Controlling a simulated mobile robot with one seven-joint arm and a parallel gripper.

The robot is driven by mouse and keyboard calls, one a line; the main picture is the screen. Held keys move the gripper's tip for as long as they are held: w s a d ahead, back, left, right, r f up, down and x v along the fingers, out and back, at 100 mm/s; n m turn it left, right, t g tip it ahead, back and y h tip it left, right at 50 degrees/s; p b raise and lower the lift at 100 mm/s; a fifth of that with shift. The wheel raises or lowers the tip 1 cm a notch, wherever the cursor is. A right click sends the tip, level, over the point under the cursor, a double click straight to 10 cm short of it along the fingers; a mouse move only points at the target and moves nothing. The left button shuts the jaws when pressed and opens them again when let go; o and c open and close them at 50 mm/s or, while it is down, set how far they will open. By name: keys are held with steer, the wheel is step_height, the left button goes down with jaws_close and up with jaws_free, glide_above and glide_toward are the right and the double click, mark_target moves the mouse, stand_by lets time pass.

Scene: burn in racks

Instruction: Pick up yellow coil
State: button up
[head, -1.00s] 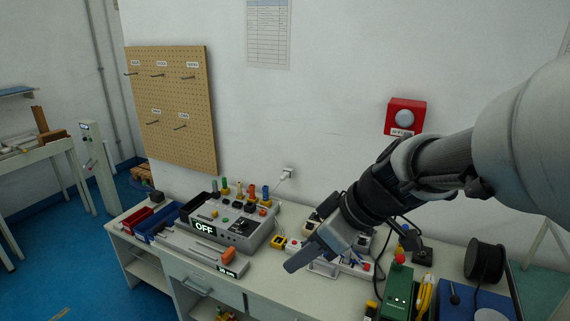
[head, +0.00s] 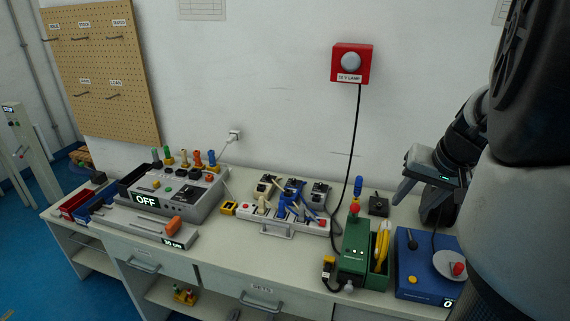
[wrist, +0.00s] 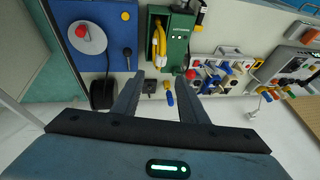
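The yellow coil (head: 381,246) is a narrow upright loop at the right side of a green box (head: 353,252) on the bench. In the wrist view the yellow coil (wrist: 159,40) lies on the green unit, beyond the fingertips and roughly between them. My gripper (head: 402,192) is above the bench, behind and to the right of the coil, apart from it. In the wrist view my gripper (wrist: 158,80) has its two fingers wide apart with nothing held between them.
A blue box (head: 420,262) with a grey disc and red knob stands right of the coil. A small black block (head: 378,205) sits behind it. A white strip (head: 285,222) with plugs and an OFF unit (head: 185,195) stand left. A red lamp (head: 351,63) hangs on the wall.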

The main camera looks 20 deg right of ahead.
mark_target(388, 228)
steer(key=b+x, duration=0.1)
steer(key=x, duration=1)
steer(key=shift+a+f, duration=0.1)
steer(key=shift+a, duration=0.1)
steer(key=x, duration=0.5)
steer(key=shift+s+f+b, duration=0.15)
steer(key=shift+b, duration=0.2)
jaws_close()
